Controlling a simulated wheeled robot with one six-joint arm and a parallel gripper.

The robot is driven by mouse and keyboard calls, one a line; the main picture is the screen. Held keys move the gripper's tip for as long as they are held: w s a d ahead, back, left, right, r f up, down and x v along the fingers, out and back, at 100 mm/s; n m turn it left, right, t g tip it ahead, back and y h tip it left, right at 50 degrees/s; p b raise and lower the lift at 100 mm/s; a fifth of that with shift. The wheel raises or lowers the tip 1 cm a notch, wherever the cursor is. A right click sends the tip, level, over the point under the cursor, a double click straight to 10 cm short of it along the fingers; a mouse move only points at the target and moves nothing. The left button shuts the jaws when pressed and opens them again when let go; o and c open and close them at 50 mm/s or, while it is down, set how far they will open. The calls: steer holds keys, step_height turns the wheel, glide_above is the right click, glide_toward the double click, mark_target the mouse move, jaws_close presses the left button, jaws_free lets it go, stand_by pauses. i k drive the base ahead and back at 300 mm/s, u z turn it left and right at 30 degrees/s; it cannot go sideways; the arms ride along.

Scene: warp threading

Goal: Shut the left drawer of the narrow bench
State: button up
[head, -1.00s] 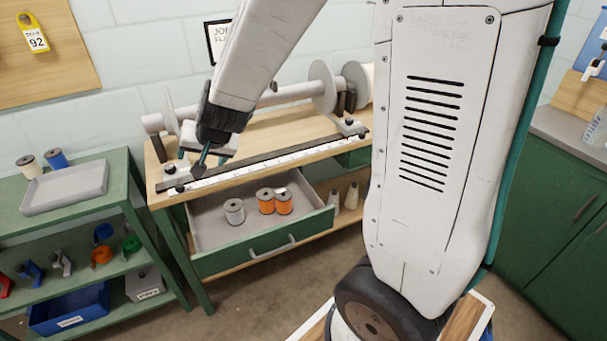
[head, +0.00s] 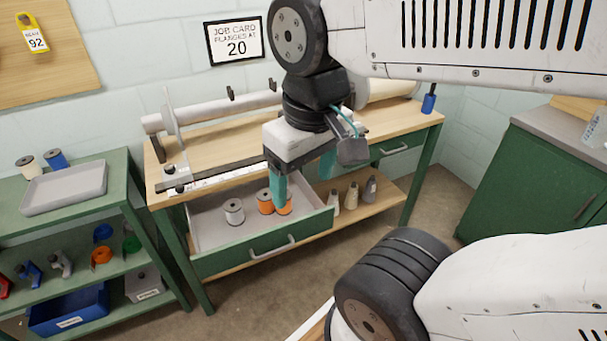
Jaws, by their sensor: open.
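The left drawer (head: 243,256) of the narrow bench is pulled out. Its green front carries a pale bar handle (head: 271,248). Inside it stand a grey-white spool (head: 234,211) and two orange spools (head: 265,201). The narrow bench (head: 199,149) has a wooden top and green legs. My gripper (head: 303,195) is open, with teal fingers pointing down. In the picture one finger overlaps the right orange spool, and the other is to its right by the drawer's right side. I cannot tell whether a finger touches anything. Nothing shows between the fingers.
The bench's right drawer (head: 397,147) looks shut. Cone-shaped pieces (head: 351,195) stand on the lower shelf. A green shelf rack (head: 98,225) stands left. Floor in front is clear.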

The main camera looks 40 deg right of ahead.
mark_target(220, 248)
steer(key=u, duration=1)
steer(key=k, duration=0.95)
steer(key=z, duration=0.95)
